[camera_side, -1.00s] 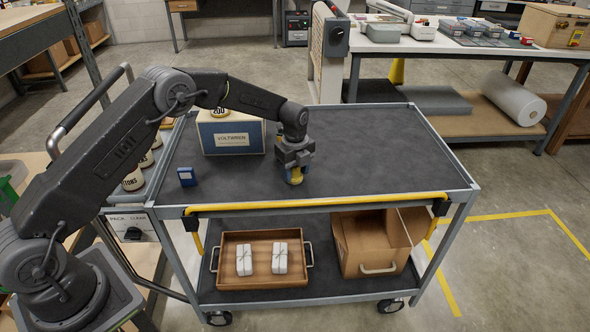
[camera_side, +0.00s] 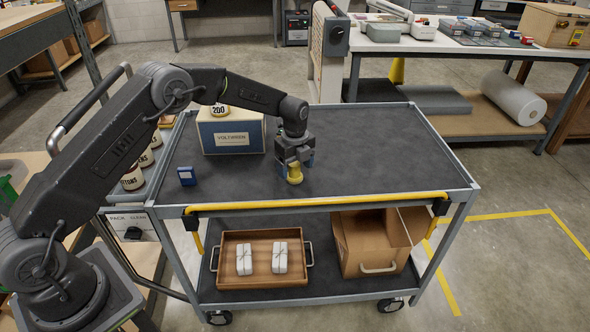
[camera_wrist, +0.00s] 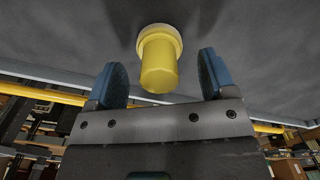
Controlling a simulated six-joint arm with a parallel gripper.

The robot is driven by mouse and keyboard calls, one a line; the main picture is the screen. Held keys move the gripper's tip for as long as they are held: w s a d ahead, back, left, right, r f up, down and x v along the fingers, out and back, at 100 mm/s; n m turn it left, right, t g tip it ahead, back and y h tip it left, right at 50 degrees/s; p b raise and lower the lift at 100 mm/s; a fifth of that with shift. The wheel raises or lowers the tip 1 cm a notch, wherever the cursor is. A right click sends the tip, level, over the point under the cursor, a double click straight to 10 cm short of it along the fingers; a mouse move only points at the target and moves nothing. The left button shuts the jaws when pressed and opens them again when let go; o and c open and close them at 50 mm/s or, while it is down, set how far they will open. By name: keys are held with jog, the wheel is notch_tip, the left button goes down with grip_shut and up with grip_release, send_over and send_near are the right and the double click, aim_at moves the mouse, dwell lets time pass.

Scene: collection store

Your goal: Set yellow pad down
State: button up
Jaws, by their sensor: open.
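The yellow pad (camera_side: 295,174) stands on the dark top of the cart (camera_side: 380,150), near the cart's front edge. In the wrist view the pad (camera_wrist: 158,62) is a yellow cylinder with a wider, paler flange at its far end, which meets the dark surface. My gripper (camera_side: 295,163) is just above and around it in the side view. In the wrist view its two blue fingers (camera_wrist: 161,82) are spread, with a clear gap on each side of the pad. Nothing is held.
A blue-and-cream box labelled VOLTWREN (camera_side: 232,132) stands behind and left, with a round 200 container (camera_side: 219,108) on it. A small blue block (camera_side: 187,176) stands at the left. The yellow front rail (camera_side: 320,201) runs close by. The cart top's right half is clear.

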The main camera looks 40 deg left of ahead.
aim_at(295, 164)
notch_tip(295, 164, up, 11)
dwell(0.3)
jog(key=s+d+r+n+t, duration=0.25)
jog(key=s+r+n, duration=0.75)
jog(key=s+r, duration=0.6)
jog(key=s+f+n+t, duration=0.2)
jog(key=s+n, duration=0.9)
jog(key=s, duration=1)
jog(key=shift+t, duration=0.55)
